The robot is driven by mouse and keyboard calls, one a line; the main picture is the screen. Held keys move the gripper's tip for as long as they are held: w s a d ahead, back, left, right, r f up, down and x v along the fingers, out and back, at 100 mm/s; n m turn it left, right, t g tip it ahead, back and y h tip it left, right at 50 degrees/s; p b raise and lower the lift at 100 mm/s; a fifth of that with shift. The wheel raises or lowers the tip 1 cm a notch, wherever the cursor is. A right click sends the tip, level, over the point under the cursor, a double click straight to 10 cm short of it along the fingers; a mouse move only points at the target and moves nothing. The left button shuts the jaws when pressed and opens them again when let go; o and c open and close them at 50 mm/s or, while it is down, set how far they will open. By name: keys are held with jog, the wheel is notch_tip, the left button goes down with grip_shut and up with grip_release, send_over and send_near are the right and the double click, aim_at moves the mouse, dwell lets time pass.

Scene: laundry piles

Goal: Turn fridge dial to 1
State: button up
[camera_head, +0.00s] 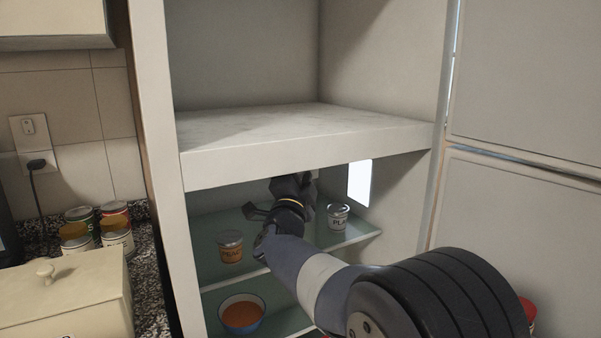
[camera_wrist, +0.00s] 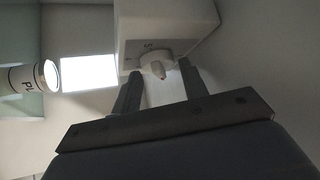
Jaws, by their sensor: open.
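The fridge dial (camera_wrist: 157,64) is a small pale knob on the face of a white box (camera_wrist: 165,22), in the wrist view. Dark marks show by the dial, too small to read for sure. A small reddish-brown spot shows on the knob. My gripper (camera_wrist: 160,76) is open, with one finger on each side of the dial; I cannot tell whether either finger touches it. In the head view my gripper (camera_head: 291,186) reaches into the open fridge (camera_head: 310,153), just under its thick white divider. The dial is hidden behind my gripper there.
A can marked PL (camera_head: 338,216) and an orange-labelled can (camera_head: 230,246) stand on the glass shelf (camera_head: 285,262), with a bowl (camera_head: 242,313) below. A bright white panel (camera_head: 360,183) is on the fridge wall. Several cans and a cream box (camera_head: 65,295) stand on the left counter.

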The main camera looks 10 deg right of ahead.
jog(key=c, duration=0.7)
jog(key=shift+f, duration=0.1)
jog(key=shift+b, duration=0.45)
jog(key=shift+w+d+f+n+t+y+b, duration=0.15)
jog(key=shift+n+t+y+b, duration=0.75)
jog(key=shift+n+y+b, duration=2.3)
jog(key=shift+d+f+n+t+y+b, duration=0.15)
jog(key=shift+n+t+y+b, duration=0.75)
jog(key=shift+n+y+b, duration=2.3)
jog(key=shift+w+d+f+n+t+y+b, duration=0.15)
jog(key=shift+n+t+y+b, duration=0.75)
jog(key=shift+n+y+b, duration=2.3)
jog(key=n+h+p, duration=0.1)
jog(key=n+p, duration=0.1)
jog(key=n, duration=0.1)
jog(key=shift+s+r+h, duration=0.1)
jog(key=shift+r+h, duration=0.05)
jog(key=shift+h, duration=0.25)
